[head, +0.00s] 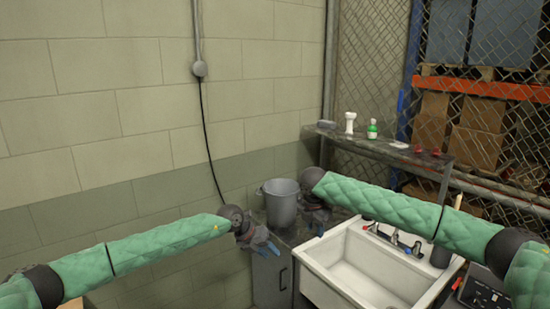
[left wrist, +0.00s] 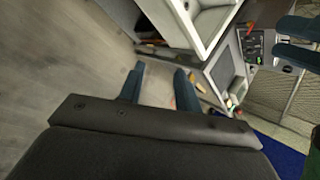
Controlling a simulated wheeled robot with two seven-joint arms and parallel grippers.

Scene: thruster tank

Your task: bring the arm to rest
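My left arm comes in from the left in a green quilted sleeve. My left gripper (head: 262,242) hangs in front of the grey cabinet, below and left of the bucket. In the left wrist view its two blue fingers (left wrist: 160,82) stand apart with nothing between them. My right arm, also in a green sleeve, reaches across above the sink from the right. My right gripper (head: 316,222) is beside the bucket, near the sink's left corner. Its fingers are small and partly hidden, so their opening is unclear.
A grey bucket (head: 281,204) stands on the counter by the wall. A white sink (head: 330,262) is to its right. A shelf (head: 380,148) behind holds a white bottle (head: 350,122) and a green bottle (head: 372,129). A mesh fence closes the right side. Open floor (left wrist: 60,70) shows in the left wrist view.

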